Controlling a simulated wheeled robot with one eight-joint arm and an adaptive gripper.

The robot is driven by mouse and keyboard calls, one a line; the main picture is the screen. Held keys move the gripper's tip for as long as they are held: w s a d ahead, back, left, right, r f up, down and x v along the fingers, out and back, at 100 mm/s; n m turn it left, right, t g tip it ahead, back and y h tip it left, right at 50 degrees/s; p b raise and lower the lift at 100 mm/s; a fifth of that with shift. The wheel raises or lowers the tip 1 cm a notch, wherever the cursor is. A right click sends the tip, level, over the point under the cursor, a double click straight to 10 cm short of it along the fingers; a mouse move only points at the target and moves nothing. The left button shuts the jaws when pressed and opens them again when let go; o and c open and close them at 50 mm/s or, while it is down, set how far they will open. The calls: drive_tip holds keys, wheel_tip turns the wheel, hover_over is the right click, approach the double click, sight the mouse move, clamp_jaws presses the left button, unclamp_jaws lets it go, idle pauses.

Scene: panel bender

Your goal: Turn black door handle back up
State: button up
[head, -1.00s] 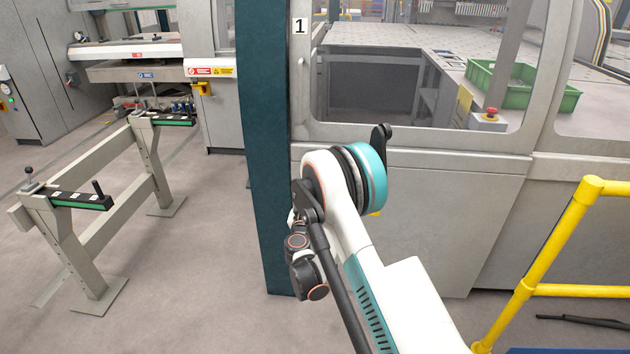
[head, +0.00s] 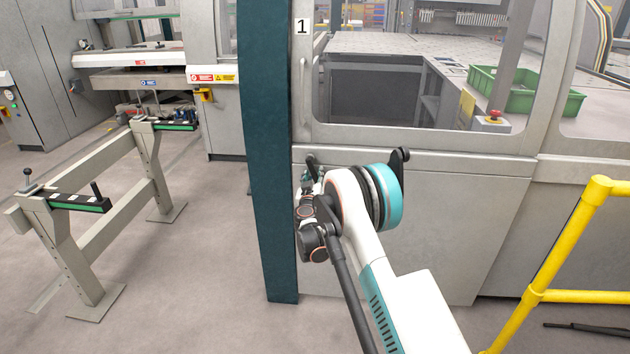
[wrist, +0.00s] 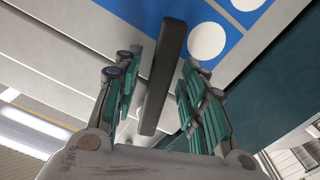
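The black door handle (wrist: 165,65) shows in the wrist view as a long dark bar, running from top centre down between the fingers of my gripper (wrist: 162,72). My gripper is open, with one green-padded finger on each side of the bar. Gaps show between the bar and both fingers, so it is not clamped. The bar's lower end is near the palm. In the head view the grey door (head: 425,140) stands beyond my arm. My arm covers most of the handle area there, and I cannot clearly make out the handle.
A dark teal post (head: 262,150) stands close to the left of my arm. A yellow railing (head: 565,245) is at the right. A grey stand (head: 150,170) is on the left floor. A green crate (head: 510,88) lies behind the window.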

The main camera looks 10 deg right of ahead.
drive_tip(key=shift+w+d, duration=0.1)
drive_tip(key=shift+w, duration=0.15)
clamp_jaws()
